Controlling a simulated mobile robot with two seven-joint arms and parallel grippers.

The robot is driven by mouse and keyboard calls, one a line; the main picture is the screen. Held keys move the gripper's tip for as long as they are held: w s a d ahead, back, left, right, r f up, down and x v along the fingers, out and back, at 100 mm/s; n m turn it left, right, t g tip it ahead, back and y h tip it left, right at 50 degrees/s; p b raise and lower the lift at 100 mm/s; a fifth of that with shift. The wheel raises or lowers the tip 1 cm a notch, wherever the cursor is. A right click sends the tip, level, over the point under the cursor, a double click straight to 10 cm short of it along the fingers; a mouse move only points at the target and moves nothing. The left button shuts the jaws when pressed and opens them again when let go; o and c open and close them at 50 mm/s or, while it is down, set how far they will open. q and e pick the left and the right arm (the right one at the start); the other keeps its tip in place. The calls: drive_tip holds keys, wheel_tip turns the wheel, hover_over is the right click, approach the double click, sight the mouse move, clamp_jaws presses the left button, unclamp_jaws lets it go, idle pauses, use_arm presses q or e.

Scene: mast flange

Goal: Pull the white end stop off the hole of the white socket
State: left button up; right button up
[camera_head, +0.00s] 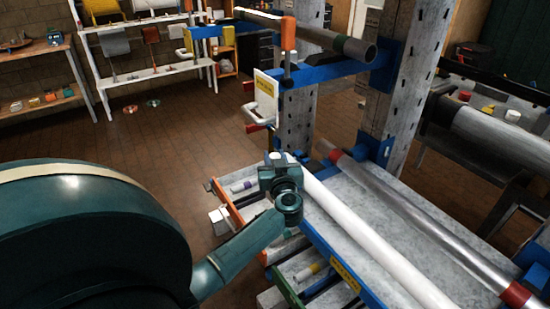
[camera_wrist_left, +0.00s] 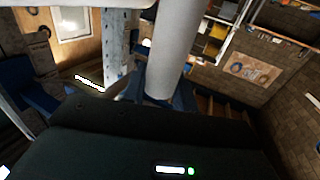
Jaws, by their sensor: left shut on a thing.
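A long white tube (camera_head: 362,232), which looks like the white socket, lies slanted along the rack from lower right to its far end near the middle. My left gripper (camera_head: 275,168) is at that far end, shut on a small white piece, the white end stop (camera_head: 276,156). Only a little of the end stop shows; my gripper hides the rest, and I cannot tell whether it still sits in the hole. In the left wrist view a pale tube (camera_wrist_left: 172,50) rises beyond my dark gripper body; the fingertips are hidden there. My right gripper is not in view.
A blue rack edge with a yellow label (camera_head: 343,268) runs beside the tube. A grey metal pipe (camera_head: 425,222) lies parallel on the right. Perforated posts (camera_head: 408,75) stand behind. The brick floor (camera_head: 165,140) at left is mostly clear.

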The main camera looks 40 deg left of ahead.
use_arm(q)
drive_tip(key=shift+r+p, duration=1.35)
drive_tip(key=shift+p, duration=0.35)
drive_tip(key=shift+r, duration=2.2)
drive_tip(key=shift+d, duration=0.1)
